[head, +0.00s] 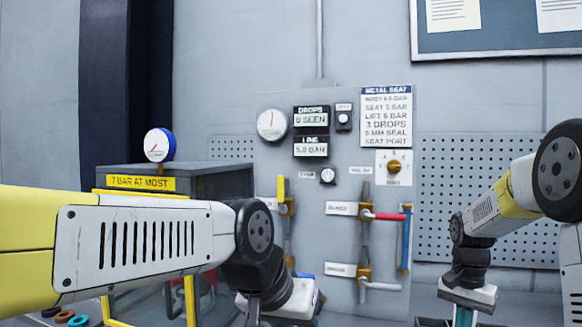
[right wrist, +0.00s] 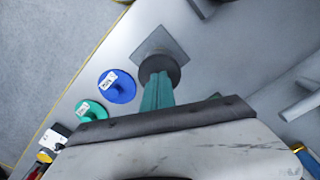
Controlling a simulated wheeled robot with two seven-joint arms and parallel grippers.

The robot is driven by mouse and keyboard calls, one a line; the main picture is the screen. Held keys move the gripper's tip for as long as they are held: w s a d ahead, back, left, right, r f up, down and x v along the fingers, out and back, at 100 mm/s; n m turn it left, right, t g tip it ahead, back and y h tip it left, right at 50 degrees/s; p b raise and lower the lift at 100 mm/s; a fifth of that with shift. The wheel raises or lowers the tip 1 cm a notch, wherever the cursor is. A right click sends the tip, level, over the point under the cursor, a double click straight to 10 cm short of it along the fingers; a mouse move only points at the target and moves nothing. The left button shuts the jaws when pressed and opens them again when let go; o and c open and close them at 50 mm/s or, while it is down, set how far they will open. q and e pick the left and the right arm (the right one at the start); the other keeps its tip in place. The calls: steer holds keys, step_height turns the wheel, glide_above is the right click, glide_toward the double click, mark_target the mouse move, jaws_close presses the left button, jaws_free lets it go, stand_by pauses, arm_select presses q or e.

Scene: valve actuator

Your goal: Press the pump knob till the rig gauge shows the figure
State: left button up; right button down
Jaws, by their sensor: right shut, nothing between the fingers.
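In the right wrist view a dark round knob (right wrist: 159,65), which looks like the pump knob, stands on a square grey plate (right wrist: 178,43). My right gripper (right wrist: 157,92) is shut and empty, its green fingers at the knob; I cannot tell whether they touch it. In the head view the right hand (head: 467,296) is at the lower right. A white dial gauge (head: 271,124) with a red needle pointing about up is on the panel. A blue-rimmed gauge (head: 158,146) stands on the dark box. My left gripper hand (head: 292,300) is low at centre, fingers hidden.
The panel has a line display (head: 311,146) reading about 5 bar, a small dial (head: 328,176), brass valves and a red-handled pipe (head: 388,216). A blue disc (right wrist: 117,85) and a green disc (right wrist: 90,110) lie left of the knob. The dark box (head: 215,183) carries a "7 BAR AT MOST" sign.

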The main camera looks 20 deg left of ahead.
steer(key=shift+s+f, duration=0.1)
steer(key=shift+f, duration=2.5)
steer(key=shift+r, duration=3.3)
steer(key=shift+r, duration=2.5)
